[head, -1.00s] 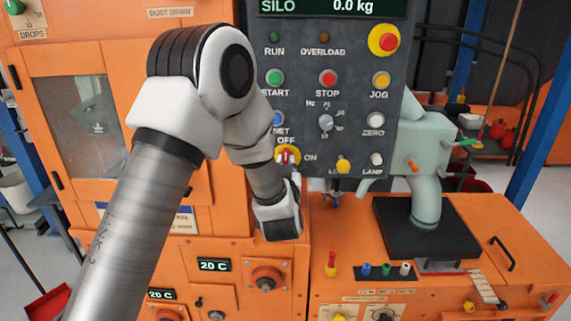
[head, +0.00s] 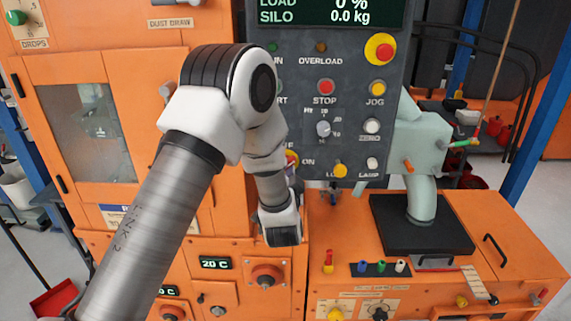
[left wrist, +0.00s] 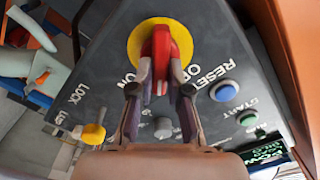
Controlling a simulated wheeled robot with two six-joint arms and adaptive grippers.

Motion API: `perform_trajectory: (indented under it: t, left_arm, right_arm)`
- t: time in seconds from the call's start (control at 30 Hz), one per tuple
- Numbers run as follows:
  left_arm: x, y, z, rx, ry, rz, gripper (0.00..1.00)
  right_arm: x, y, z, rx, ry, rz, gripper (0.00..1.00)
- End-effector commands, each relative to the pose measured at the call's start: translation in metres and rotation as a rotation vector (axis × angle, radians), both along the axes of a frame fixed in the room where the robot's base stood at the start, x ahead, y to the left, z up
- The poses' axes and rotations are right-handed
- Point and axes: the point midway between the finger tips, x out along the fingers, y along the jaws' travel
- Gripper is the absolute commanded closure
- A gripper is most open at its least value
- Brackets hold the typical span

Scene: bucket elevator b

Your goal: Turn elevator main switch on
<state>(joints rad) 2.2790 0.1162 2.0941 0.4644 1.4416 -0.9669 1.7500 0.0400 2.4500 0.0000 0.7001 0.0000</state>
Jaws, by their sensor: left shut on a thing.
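The main switch is a red handle (left wrist: 162,48) on a yellow round plate (left wrist: 133,50), with the labels OFF and ON beside it, partly hidden. My left gripper (left wrist: 161,80) is shut on the red handle, one finger on each side of its lower end. In the head view the switch (head: 291,158) is mostly covered by my left arm, low on the left of the grey control panel (head: 345,80). My right gripper is not in view.
Close by on the panel are a blue RESET button (left wrist: 223,90), a green START button (left wrist: 247,118) and a yellow knob (left wrist: 94,133). A red emergency button (head: 381,48) is at the upper right. An orange cabinet (head: 120,220) stands behind my arm.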

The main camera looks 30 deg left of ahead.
Motion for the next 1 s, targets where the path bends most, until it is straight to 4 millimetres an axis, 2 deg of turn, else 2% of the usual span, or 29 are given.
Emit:
perform_trajectory:
  t: [0.03, 0.6, 1.0]
  left_arm:
    - [0.000, 0.000, 0.003, 0.037, 0.023, -0.001, 1.00]
    - [0.001, -0.002, -0.001, 0.476, 0.290, 0.000, 1.00]
    - [0.001, -0.002, -0.004, 0.635, 0.388, 0.000, 1.00]
  right_arm:
    - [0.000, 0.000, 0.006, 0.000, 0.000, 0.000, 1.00]
    - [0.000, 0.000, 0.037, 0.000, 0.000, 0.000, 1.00]
    - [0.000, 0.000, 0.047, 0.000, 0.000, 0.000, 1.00]
